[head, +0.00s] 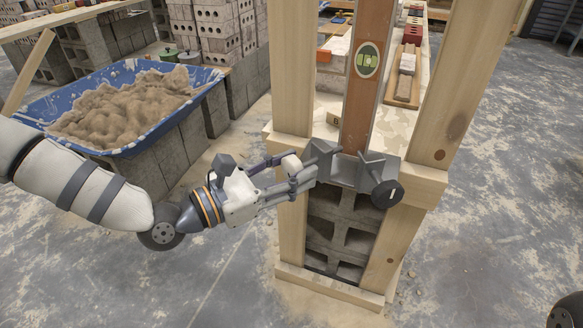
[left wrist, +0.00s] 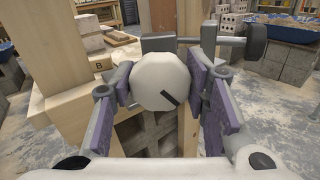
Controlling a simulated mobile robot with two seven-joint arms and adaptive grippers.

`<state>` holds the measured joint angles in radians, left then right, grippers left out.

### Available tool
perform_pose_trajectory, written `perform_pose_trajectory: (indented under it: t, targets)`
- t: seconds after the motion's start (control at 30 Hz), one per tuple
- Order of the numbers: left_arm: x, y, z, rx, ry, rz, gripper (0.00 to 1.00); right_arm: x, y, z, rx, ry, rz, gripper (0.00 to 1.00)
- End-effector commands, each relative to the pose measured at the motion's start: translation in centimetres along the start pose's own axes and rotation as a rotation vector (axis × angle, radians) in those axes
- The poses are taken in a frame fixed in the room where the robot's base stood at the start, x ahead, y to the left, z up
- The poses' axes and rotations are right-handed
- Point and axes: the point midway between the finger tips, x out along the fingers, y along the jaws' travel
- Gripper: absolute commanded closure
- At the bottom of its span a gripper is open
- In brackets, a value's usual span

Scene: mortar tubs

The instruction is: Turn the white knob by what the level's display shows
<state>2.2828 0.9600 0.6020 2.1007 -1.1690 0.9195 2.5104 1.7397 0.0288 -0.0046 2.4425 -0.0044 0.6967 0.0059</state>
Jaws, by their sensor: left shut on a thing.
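The white knob (left wrist: 160,78) fills the middle of the left wrist view, a round pale face with a dark line slanting to its lower right. My left gripper (head: 303,179) is shut on it, with purple-grey finger pads at its left and right sides. The level (head: 355,115) is a brown upright board between wooden posts, its foot at a grey metal bracket (head: 350,170). Its display (head: 368,60) is a pale oval window with a green vial; its exact reading is too small to tell. My right gripper is not in view.
A wooden frame (head: 295,90) stands around grey hollow blocks (head: 340,222). A dark round knob (head: 387,194) sits at the bracket's right end. A blue tub (head: 50,105) of sandy mortar (head: 125,105) stands at left. The floor at right is mostly clear.

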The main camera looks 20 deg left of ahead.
Motion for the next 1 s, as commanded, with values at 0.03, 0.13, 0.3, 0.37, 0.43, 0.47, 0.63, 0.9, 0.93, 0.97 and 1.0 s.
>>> perform_pose_trajectory:
  t: [0.03, 0.13, 0.3, 0.37, 0.43, 0.47, 0.63, 0.9, 0.93, 0.97, 1.0]
  targets:
    - [0.0, 0.0, 0.0, 0.0, 0.0, 0.0, 0.86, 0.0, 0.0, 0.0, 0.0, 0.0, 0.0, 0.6]
    - [0.0, 0.0, 0.0, 0.001, 0.0, 0.0, 0.49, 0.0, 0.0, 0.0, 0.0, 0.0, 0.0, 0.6]
    - [0.0, 0.0, 0.0, 0.001, 0.0, 0.0, 0.37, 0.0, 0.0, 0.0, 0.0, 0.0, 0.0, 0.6]
    - [0.0, 0.0, 0.0, 0.001, 0.0, 0.0, 0.37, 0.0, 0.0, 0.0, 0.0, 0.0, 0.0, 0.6]
    - [0.0, 0.0, 0.0, 0.001, 0.0, 0.0, 0.37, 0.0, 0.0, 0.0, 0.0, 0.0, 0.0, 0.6]
    - [0.0, 0.0, 0.0, 0.001, 0.0, 0.0, 0.37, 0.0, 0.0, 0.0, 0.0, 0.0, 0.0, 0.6]
    - [-2.1, 0.2, 0.0, 0.0, 0.001, 0.005, 0.37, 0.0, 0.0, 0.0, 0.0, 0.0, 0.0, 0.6]
    - [-9.6, 0.2, 0.1, -0.001, -0.004, 0.009, 0.37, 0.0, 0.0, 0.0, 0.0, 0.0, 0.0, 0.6]
    - [-10.1, 0.2, 0.1, 0.0, -0.004, 0.008, 0.37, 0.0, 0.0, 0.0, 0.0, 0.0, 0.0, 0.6]
    - [-10.5, 0.2, 0.2, 0.002, -0.005, 0.007, 0.37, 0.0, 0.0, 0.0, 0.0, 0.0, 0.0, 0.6]
    - [-10.9, 0.2, 0.2, 0.001, -0.005, 0.006, 0.37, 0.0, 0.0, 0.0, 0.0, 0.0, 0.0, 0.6]
